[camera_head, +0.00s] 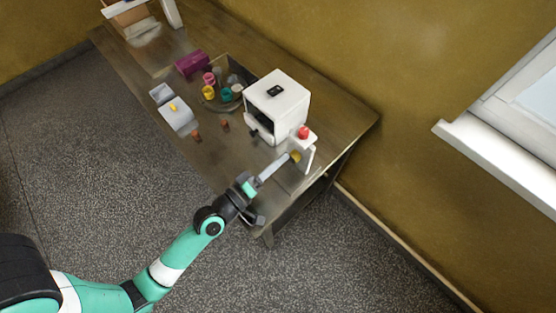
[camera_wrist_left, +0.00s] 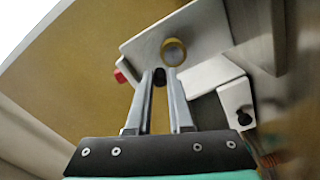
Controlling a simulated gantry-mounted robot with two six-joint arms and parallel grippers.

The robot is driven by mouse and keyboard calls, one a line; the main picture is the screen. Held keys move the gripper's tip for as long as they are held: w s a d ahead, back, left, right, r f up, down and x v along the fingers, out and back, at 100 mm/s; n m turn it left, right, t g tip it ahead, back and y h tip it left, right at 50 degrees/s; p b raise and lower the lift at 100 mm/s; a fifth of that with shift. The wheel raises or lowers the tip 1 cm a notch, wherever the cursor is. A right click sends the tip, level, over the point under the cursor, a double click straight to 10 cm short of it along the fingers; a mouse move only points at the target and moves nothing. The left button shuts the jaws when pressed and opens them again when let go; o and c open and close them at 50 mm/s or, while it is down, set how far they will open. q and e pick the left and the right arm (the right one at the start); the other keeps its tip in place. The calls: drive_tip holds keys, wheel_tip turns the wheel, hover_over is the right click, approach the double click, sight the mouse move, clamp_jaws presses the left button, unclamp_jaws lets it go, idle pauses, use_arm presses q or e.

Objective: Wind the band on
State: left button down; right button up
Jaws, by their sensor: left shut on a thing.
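The white enrober machine (camera_head: 289,97) stands near the right end of the table, with a dark opening in its front. A white upright plate (camera_head: 309,158) stands at its right side and carries a round brass-coloured hub (camera_head: 295,156). In the left wrist view the hub (camera_wrist_left: 173,52) sits on the white plate (camera_wrist_left: 207,30), just beyond the fingertips. My left gripper (camera_head: 285,160) reaches the hub from the front left. In the wrist view its fingers (camera_wrist_left: 160,78) are closed on a small dark piece, seemingly a crank grip, mostly hidden between them. No band is clearly visible. My right gripper is out of view.
The table's front right corner (camera_head: 265,232) is bare.

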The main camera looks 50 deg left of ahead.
use_arm(q)
drive_tip(key=c, duration=0.8)
unclamp_jaws()
drive_tip(key=s+b, duration=0.6)
drive_tip(key=s, duration=0.5)
drive_tip(key=shift+s+d, duration=0.3)
drive_tip(key=shift+d, duration=0.05)
